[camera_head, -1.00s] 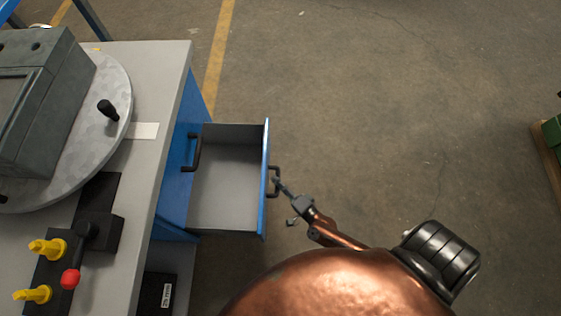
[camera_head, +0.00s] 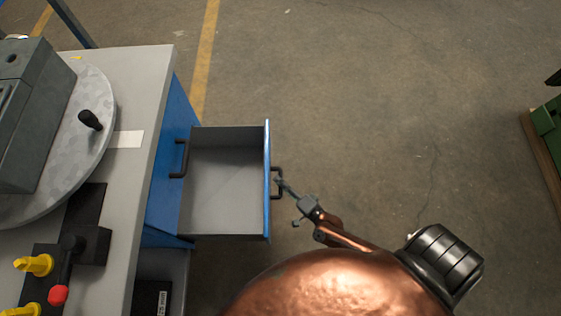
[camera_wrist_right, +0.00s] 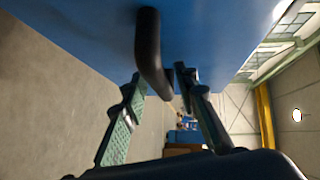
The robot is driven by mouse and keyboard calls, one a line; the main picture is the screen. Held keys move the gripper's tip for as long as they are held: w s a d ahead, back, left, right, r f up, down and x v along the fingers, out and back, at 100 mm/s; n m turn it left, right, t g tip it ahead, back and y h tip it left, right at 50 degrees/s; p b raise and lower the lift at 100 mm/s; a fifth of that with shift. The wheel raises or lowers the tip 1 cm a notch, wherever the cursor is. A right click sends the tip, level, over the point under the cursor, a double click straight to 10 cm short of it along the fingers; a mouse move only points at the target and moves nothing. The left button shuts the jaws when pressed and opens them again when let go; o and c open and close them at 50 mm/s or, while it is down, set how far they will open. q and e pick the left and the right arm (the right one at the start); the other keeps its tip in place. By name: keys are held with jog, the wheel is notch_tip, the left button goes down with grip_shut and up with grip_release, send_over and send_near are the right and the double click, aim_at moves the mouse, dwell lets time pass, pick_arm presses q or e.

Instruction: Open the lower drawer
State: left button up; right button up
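The lower drawer (camera_head: 225,205) stands pulled out of the blue cabinet, with its grey inside empty. Its blue front (camera_head: 267,215) carries a dark bar handle (camera_head: 281,172), which also shows in the right wrist view (camera_wrist_right: 149,45). My right gripper (camera_head: 279,183) is at this handle. In the wrist view the handle's bar lies between the two fingers of my right gripper (camera_wrist_right: 160,84), which are close together around it; a slim gap seems to show on one side. A second, upper handle (camera_head: 181,159) is on the cabinet's closed face. My left gripper is not in view.
The cabinet's grey worktop (camera_head: 125,185) holds a round plate (camera_head: 92,125) with a grey block and black knob, plus a fixture with yellow parts (camera_head: 34,265) and a red knob. Bare floor (camera_head: 370,120) lies right of the drawer. A green object (camera_head: 548,118) is at the far right.

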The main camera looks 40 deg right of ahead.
jog(key=shift+o, duration=0.2)
jog(key=shift+s, duration=0.15)
jog(key=v, duration=1.1)
jog(key=shift+s, duration=0.3)
jog(key=shift+r, duration=0.1)
